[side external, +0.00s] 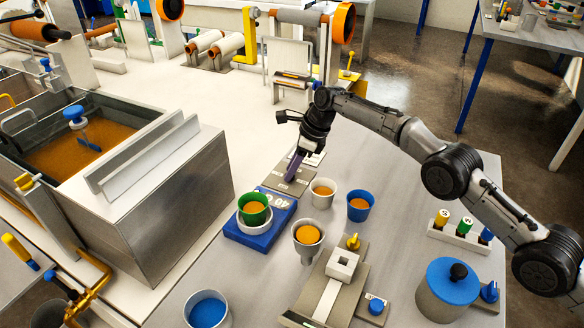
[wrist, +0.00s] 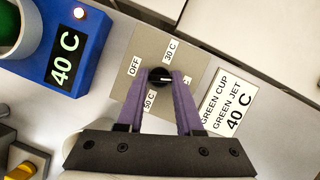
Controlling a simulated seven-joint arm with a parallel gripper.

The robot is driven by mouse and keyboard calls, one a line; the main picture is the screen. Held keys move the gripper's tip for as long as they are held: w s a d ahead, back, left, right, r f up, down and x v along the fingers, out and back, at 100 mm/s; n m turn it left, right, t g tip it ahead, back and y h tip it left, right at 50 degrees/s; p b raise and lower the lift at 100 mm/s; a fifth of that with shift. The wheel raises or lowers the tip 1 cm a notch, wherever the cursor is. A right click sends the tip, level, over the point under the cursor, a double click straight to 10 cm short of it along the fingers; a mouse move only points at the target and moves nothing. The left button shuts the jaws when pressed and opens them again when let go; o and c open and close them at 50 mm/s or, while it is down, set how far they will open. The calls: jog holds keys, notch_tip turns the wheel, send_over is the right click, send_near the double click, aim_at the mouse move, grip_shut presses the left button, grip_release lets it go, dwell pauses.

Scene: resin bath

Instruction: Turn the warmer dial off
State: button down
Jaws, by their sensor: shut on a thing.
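The warmer dial (wrist: 160,77) is a small black knob with a white pointer mark, on a grey-beige plate (wrist: 188,47). Labels OFF, 30 C and 50 C are around it; another label on the right is mostly hidden by a finger. The pointer mark lies toward the right, away from OFF. My gripper (wrist: 161,82) has its purple fingers closed on the knob from both sides; it also shows in the side view (side external: 291,180). The blue warmer (wrist: 85,33) reads 40 C, with a small lit light. The green cup (side external: 255,209) sits on it.
A white cup (side external: 322,193), a blue cup (side external: 359,207) and a grey cup (side external: 307,240) stand close by. The steel bath (side external: 150,215) is at left.

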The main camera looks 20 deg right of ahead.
jog(key=shift+n, duration=0.6)
jog(key=c, duration=0.6)
grip_release()
jog(key=shift+o, duration=0.2)
jog(key=v, duration=1.4)
jog(key=shift+w+d, duration=0.1)
jog(key=shift+w, duration=0.05)
